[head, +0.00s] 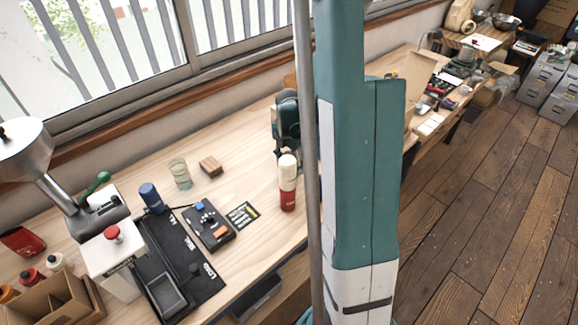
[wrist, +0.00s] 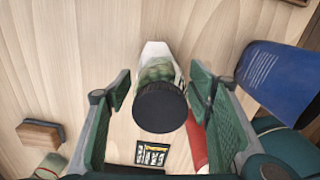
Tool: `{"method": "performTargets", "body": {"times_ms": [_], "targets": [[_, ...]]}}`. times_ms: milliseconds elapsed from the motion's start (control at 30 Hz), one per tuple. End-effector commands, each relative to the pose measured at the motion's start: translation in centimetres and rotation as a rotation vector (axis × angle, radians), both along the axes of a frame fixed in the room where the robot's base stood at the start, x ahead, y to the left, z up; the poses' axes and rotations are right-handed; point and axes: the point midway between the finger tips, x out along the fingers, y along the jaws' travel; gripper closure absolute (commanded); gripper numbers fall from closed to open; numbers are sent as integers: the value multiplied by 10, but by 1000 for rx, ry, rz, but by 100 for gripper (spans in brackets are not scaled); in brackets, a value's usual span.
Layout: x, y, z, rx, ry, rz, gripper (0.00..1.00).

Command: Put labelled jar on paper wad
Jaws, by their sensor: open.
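In the wrist view a jar (wrist: 160,107) with a black lid, green contents and a white printed label lies between my two fingers. My gripper (wrist: 161,88) is open, with one finger on each side of the jar and gaps visible at both sides. In the head view my gripper (head: 285,135) is above the back of the bench, and the jar is hidden there. A white angular patch shows at the jar's far end; I cannot tell whether it is label or paper. I cannot make out a paper wad for certain in either view.
A red bottle with a cream top (head: 288,182) stands close by; its red part (wrist: 196,145) shows behind my right finger. A blue printed package (wrist: 278,80) is at right. A wooden block (head: 210,166), glass (head: 180,174) and card (head: 242,215) are to the left.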

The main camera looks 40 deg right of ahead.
Motion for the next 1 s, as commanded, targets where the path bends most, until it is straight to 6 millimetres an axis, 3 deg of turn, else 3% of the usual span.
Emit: {"method": "performTargets", "body": {"times_ms": [367, 1000], "targets": [[0, 0, 29, 0, 0, 0, 48], [0, 0, 107, 0, 0, 0, 48]]}}
